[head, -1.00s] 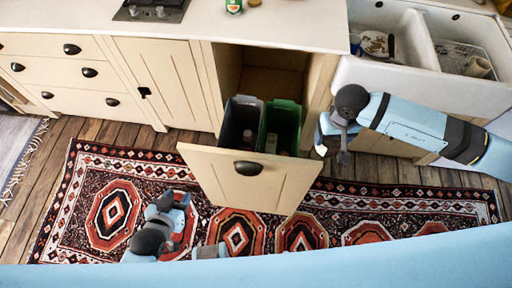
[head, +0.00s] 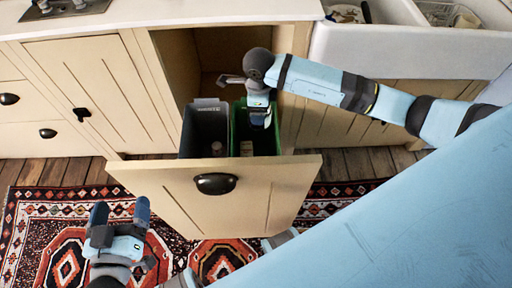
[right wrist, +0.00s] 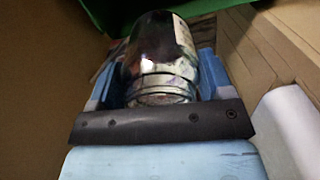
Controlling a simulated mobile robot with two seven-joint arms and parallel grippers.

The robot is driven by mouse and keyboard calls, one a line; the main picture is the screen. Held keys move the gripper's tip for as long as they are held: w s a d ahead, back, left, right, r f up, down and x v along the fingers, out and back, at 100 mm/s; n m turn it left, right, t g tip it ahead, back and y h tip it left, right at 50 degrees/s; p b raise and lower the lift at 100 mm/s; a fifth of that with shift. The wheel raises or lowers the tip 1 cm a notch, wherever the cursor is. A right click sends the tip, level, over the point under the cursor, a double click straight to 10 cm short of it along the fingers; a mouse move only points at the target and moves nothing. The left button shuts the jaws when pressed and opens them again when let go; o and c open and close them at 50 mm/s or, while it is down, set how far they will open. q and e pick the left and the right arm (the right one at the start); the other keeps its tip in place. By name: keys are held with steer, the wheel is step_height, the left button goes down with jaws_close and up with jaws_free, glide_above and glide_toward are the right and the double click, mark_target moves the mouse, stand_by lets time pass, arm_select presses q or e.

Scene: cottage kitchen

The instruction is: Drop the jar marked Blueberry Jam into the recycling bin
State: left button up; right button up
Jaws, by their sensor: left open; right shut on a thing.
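The pull-out drawer holds a grey bin (head: 197,130) and, to its right, a green bin (head: 237,128). My right gripper (head: 260,119) points down over the green bin, at its opening. In the right wrist view my right gripper (right wrist: 160,72) is shut on a dark glass jar (right wrist: 158,50), one finger on each side. A pale label edge shows on the jar, but its words cannot be read. The jar is hidden in the head view. My left gripper (head: 120,208) is open and empty, low over the rug in front of the drawer.
The drawer front (head: 215,195) stands out from the cabinet over the patterned rug (head: 30,215). Small items lie in both bins. The white counter (head: 200,16) is above and the sink (head: 400,50) is at the upper right. A wooden cabinet door (head: 90,75) is at the left.

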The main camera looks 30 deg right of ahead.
arm_select(q)
step_height(320, 180, down, 8)
steer(key=d+h+b, duration=0.2)
steer(key=b, duration=1.2)
steer(key=shift+s+d+r+m+h, duration=0.2)
steer(key=shift+s+m+h, duration=0.1)
steer(key=shift+s+m, duration=0.1)
arm_select(e)
steer(key=w+d+f+m, duration=0.1)
steer(key=w+f+m, duration=0.2)
steer(key=f+m, duration=0.8)
steer(key=shift+d+f+m, duration=0.2)
steer(key=shift+f+m, duration=0.2)
steer(key=shift+f, duration=1.9)
steer(key=o, duration=1.1)
arm_select(q)
step_height(320, 180, up, 7)
steer(key=t+p, duration=0.2)
steer(key=p, duration=0.2)
steer(key=shift+s+a+f+n+t, duration=0.15)
steer(key=shift+a+n+t, duration=0.15)
arm_select(e)
step_height(320, 180, up, 14)
steer(key=shift+f, duration=0.1)
